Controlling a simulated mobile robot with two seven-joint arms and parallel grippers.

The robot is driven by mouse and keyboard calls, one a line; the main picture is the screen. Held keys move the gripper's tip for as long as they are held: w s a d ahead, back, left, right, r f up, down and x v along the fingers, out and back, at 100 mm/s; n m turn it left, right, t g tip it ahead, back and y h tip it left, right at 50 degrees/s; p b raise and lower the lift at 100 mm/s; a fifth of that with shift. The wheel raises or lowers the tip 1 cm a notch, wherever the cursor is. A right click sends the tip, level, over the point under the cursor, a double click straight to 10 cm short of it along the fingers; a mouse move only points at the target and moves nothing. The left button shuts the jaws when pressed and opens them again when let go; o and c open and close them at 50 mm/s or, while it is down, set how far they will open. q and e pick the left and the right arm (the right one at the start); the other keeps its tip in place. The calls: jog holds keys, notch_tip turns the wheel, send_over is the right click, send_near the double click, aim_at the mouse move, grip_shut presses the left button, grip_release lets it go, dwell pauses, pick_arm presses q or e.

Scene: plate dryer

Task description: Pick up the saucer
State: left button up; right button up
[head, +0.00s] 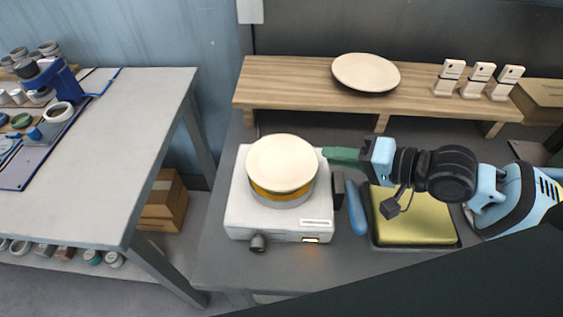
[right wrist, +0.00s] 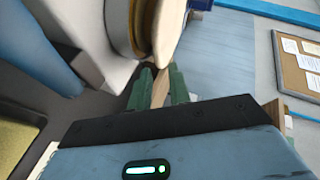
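A cream round saucer (head: 282,162) lies flat on an orange-banded round base on a white hot-plate device (head: 240,205). A similar cream saucer (head: 366,72) lies on the wooden shelf. My right gripper (head: 326,154) has green fingers and comes in from the right, its tips at the right rim of the first saucer. My left gripper is not in view.
The wooden shelf (head: 290,86) runs along the back, with several white-topped wooden blocks (head: 482,78) at its right. A blue rounded object (head: 356,207) and a yellow-topped tray (head: 418,222) lie below my right arm. A cluttered grey table (head: 110,190) stands at the left.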

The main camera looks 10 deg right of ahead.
aim_at(316, 154)
jog(key=shift+x, duration=2.6)
jog(key=shift+f, duration=0.15)
jog(key=shift+d, duration=0.1)
grip_shut()
